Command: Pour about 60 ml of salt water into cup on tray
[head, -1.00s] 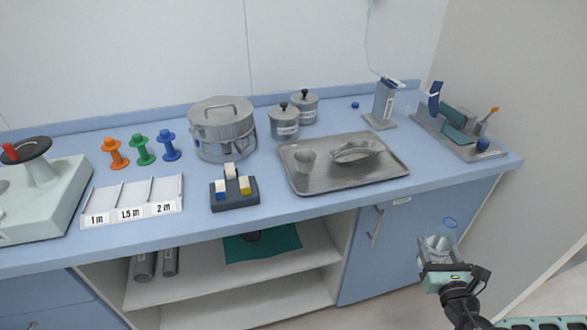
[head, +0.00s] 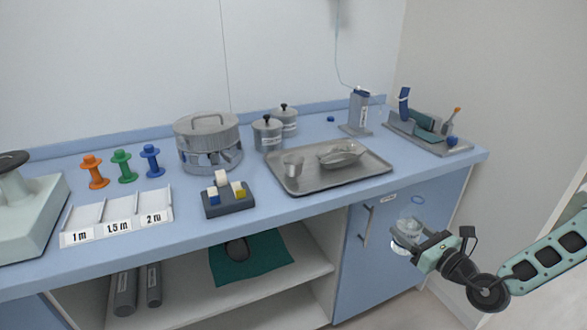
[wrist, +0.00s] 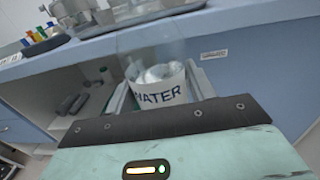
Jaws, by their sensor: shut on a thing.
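A clear bottle (head: 408,228) with a pale label is held by my gripper (head: 408,246) in front of the blue cabinet door, below the counter top. In the wrist view the label (wrist: 160,93) shows the word "WATER" between the fingers of my gripper (wrist: 160,84); any other word is hidden. My gripper is shut on the bottle, which looks about upright. The liquid level cannot be made out.
A kidney-shaped metal dish (head: 342,155) lies on the tray beside the cup. A grey dispenser (head: 359,112) and a rack (head: 430,138) stand behind and right. The counter edge (head: 400,194) lies between my gripper and the tray.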

